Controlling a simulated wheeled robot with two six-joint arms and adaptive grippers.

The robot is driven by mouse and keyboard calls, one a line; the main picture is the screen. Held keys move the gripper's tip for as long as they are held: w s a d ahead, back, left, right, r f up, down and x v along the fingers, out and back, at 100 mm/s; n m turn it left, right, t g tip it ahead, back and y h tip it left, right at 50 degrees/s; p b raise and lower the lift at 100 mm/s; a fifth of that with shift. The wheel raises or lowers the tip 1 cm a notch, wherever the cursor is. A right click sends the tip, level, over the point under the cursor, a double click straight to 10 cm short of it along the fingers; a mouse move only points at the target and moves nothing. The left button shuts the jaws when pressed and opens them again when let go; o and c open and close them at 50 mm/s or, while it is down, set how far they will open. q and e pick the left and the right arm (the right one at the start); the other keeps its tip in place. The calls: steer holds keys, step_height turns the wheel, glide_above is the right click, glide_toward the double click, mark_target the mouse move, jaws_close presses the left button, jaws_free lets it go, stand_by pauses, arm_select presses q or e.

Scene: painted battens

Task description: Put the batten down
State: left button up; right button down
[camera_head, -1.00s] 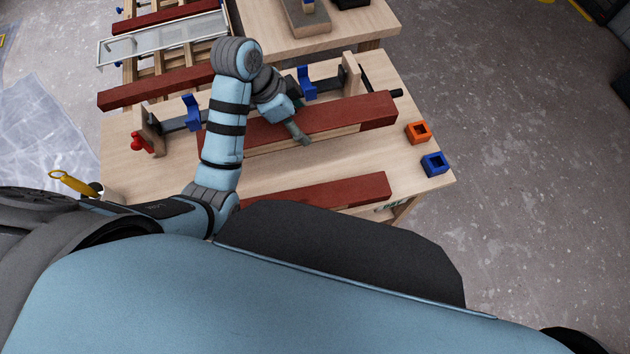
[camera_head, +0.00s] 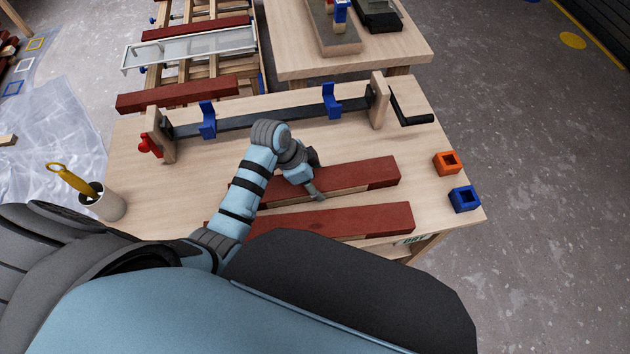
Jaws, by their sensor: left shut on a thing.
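A red-painted batten (camera_head: 368,175) with a bare wood side lies along the front half of the workbench, or just above it; I cannot tell whether it touches. My left gripper (camera_head: 316,186) is shut on it near its middle, and my arm hides part of its left half. A second red batten (camera_head: 350,220) lies on the bench nearer to me, roughly parallel, with a narrow strip of bare wood between the two. My right gripper is not in view.
A long dark clamp bar with blue hooks (camera_head: 331,101) and wooden end blocks (camera_head: 377,99) runs behind. An orange block (camera_head: 447,162) and a blue block (camera_head: 464,198) sit at the right edge. A cup (camera_head: 108,202) stands left. More red battens (camera_head: 180,94) lie on a rack behind.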

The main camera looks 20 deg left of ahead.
arm_select(q)
steer(key=shift+r, duration=0.1)
steer(key=o, duration=1.8)
steer(key=shift+o, duration=0.4)
steer(key=p+v, duration=0.3)
steer(key=v, duration=0.8)
steer(key=shift+r+p, duration=0.3)
steer(key=w+p+v, duration=0.1)
steer(key=p+v, duration=0.4)
steer(key=b+x, duration=0.1)
steer(key=x, duration=0.4)
steer(key=b+x, duration=0.1)
steer(key=x, duration=0.4)
steer(key=s+b+x, duration=0.1)
steer(key=x, duration=0.4)
steer(key=shift+f, duration=0.25)
